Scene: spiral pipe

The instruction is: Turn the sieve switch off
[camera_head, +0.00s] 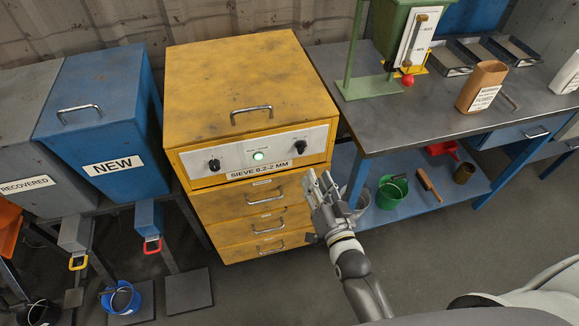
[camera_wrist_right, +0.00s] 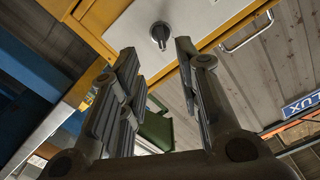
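The yellow sieve cabinet (camera_head: 245,80) has a pale control panel (camera_head: 235,160) on its front, labelled SIEVE 0.2-2 MM. The panel has a black knob (camera_head: 214,165) at left, a lit green lamp (camera_head: 258,155) in the middle and a black knob (camera_head: 300,147) at right; the small knob labels are unreadable. My right gripper (camera_head: 319,178) is below and slightly right of the right knob. In the right wrist view a black knob (camera_wrist_right: 160,35), apparently the right one, shows beyond the open, empty fingers (camera_wrist_right: 157,50), apart from them. My left gripper is not in view.
Right of the cabinet stands a workbench (camera_head: 355,125) with a green stand (camera_head: 362,88), a brown container (camera_head: 482,86) and trays on top. Its lower shelf (camera_head: 400,210) holds a green bucket (camera_head: 391,192) and a brush (camera_head: 428,185). A blue NEW bin (camera_head: 100,125) stands at left.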

